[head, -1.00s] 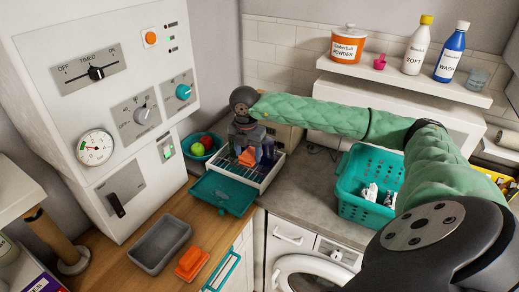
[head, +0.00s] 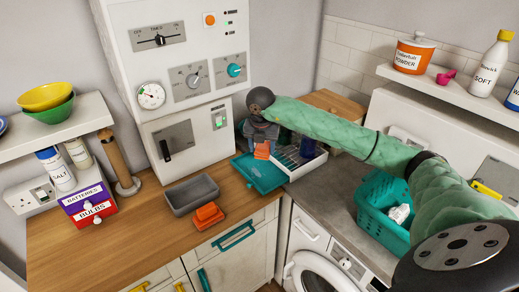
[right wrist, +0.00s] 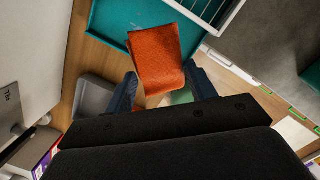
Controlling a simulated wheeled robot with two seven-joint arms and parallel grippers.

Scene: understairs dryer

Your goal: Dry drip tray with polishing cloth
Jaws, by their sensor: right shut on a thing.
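My right gripper (head: 262,143) is shut on an orange cloth (head: 262,151), which hangs below the fingers. In the right wrist view the cloth (right wrist: 158,60) sits between the two dark fingers. A flat teal tray (head: 262,178), which looks like the drip tray, lies at the back of the counter beside a white slatted rack (head: 314,163). The gripper and cloth are at the tray's back edge; I cannot tell whether the cloth touches it. In the right wrist view the cloth overlaps the tray (right wrist: 104,28). My left gripper is out of view.
A grey basin (head: 192,195) and a folded orange item (head: 207,215) are on the wooden counter (head: 110,236). A teal basket (head: 372,215) stands to the right. The white control cabinet (head: 182,140) rises behind. Open wood lies left of the basin.

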